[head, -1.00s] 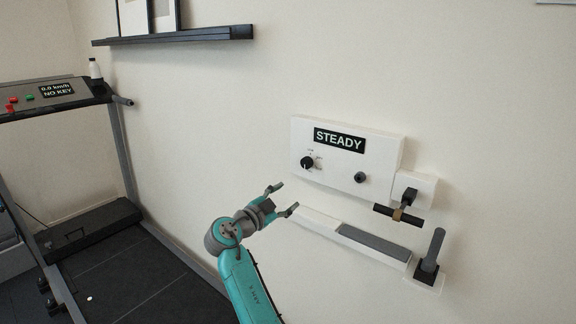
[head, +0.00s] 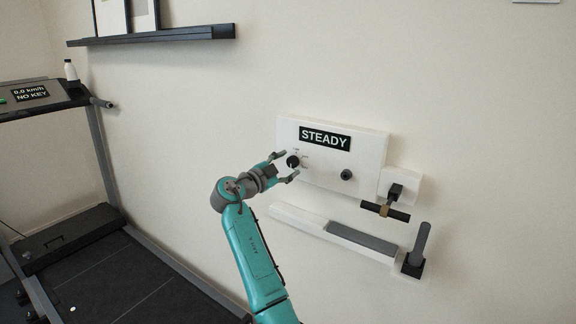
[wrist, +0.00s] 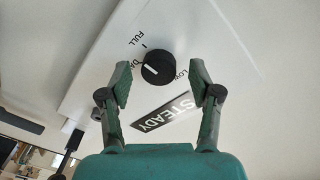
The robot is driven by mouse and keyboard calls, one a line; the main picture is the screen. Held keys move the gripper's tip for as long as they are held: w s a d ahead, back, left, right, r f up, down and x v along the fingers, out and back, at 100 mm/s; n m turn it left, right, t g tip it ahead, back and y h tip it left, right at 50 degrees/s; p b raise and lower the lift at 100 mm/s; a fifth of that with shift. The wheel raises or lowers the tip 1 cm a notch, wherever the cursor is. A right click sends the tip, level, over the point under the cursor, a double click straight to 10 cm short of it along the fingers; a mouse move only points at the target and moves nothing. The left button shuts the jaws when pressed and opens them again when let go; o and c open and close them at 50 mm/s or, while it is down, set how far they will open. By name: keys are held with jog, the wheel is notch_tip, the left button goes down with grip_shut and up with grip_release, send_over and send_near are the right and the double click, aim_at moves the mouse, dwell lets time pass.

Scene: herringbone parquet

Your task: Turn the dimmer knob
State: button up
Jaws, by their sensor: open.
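The dimmer knob (head: 293,161) is a round black knob with a white pointer line, on the left part of a white wall panel (head: 366,150). In the wrist view the knob (wrist: 158,68) sits ahead of and between my fingertips, with markings such as "FULL" and "LOW" around it. A black display (head: 325,138) on the panel reads "STEADY". My gripper (head: 285,167) is open, with one finger on either side of the knob. The wrist view shows gaps between the fingers and the knob; I cannot tell how far the tips are from the panel.
A second dark knob (head: 347,175) is on the panel's right. A small white box with a dark T-handle (head: 385,211), a white strip with a grey bar (head: 362,241) and a grey upright handle (head: 420,245) are nearby. A shelf (head: 150,36) and treadmill (head: 75,238) are left.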

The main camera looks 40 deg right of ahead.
jog(key=shift+w+d, duration=0.15)
jog(key=shift+d, duration=0.55)
jog(key=c, duration=1.1)
